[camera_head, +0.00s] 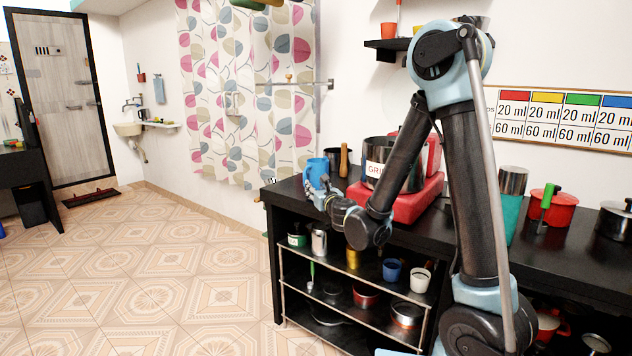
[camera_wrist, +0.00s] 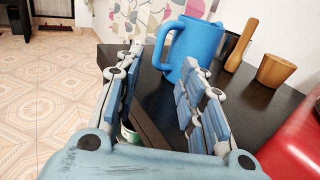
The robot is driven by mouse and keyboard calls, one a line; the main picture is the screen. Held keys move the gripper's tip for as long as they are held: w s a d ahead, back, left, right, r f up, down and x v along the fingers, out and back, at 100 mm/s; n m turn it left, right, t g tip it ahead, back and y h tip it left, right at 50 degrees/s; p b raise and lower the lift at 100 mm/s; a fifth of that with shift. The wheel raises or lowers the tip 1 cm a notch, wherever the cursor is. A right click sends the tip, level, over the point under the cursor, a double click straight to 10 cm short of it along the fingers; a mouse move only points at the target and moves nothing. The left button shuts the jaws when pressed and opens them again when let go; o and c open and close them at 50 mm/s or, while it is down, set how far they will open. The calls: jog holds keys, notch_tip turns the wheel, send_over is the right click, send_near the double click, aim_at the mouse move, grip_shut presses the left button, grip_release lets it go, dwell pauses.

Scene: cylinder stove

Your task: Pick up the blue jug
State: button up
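The blue jug (camera_head: 316,168) stands upright near the left end of the black counter (camera_head: 535,262). In the wrist view the jug (camera_wrist: 198,42) is just beyond my fingers, its handle (camera_wrist: 161,45) turned to the left. My gripper (camera_wrist: 163,58) is open and empty, with a wide gap between its fingers. The handle appears in line with this gap, and the right finger overlaps the jug's lower body. I cannot tell whether that finger touches the jug. In the head view my gripper (camera_head: 318,190) is at the counter's left edge, close in front of the jug.
Shelves below hold cups, including a blue cup (camera_head: 392,270).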

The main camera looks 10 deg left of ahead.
aim_at(314, 176)
jog(key=x, duration=1.1)
jog(key=shift+w, duration=0.1)
jog(key=shift+c, duration=0.5)
grip_shut()
